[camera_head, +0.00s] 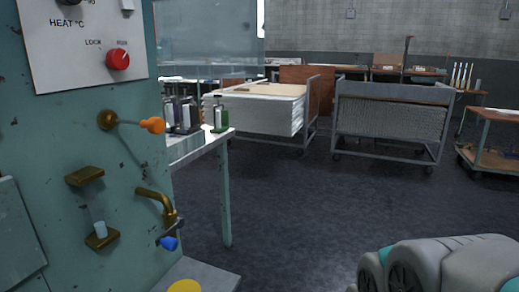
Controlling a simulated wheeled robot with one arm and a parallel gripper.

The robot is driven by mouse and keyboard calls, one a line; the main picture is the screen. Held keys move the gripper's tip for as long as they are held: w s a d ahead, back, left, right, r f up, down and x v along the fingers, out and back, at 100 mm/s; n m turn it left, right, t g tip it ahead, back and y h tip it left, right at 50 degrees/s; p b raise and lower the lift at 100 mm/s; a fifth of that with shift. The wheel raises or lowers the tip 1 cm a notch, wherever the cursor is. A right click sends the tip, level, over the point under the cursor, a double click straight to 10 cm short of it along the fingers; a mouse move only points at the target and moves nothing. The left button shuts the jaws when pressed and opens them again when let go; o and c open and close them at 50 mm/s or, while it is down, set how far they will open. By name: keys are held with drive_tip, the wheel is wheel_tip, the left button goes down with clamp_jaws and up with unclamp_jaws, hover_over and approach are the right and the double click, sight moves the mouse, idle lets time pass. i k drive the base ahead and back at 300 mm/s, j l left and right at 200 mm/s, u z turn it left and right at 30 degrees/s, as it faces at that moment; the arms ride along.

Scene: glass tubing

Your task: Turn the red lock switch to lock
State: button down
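The red lock switch (118,60) is a round red knob on a white panel (50,45) at the upper left. The words LOCK and RUN are printed above it, LOCK to the left and RUN nearly over the knob. A small light mark on the knob points up, toward RUN. The panel is on a worn green machine front (75,130). Part of my grey and teal arm shows at the lower right, well apart from the switch. My gripper does not show.
Below the panel, an orange-tipped lever (152,125), a brass tap with a blue handle (169,243) and brass brackets (86,176) stick out. A table (228,190) stands behind the machine. Carts (390,115) are at the back. The dark floor between is clear.

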sight(117, 59)
drive_tip(key=k+u, duration=0.1)
drive_tip(key=u, duration=0.75)
drive_tip(key=k+j+u, duration=0.1)
drive_tip(key=u, duration=0.3)
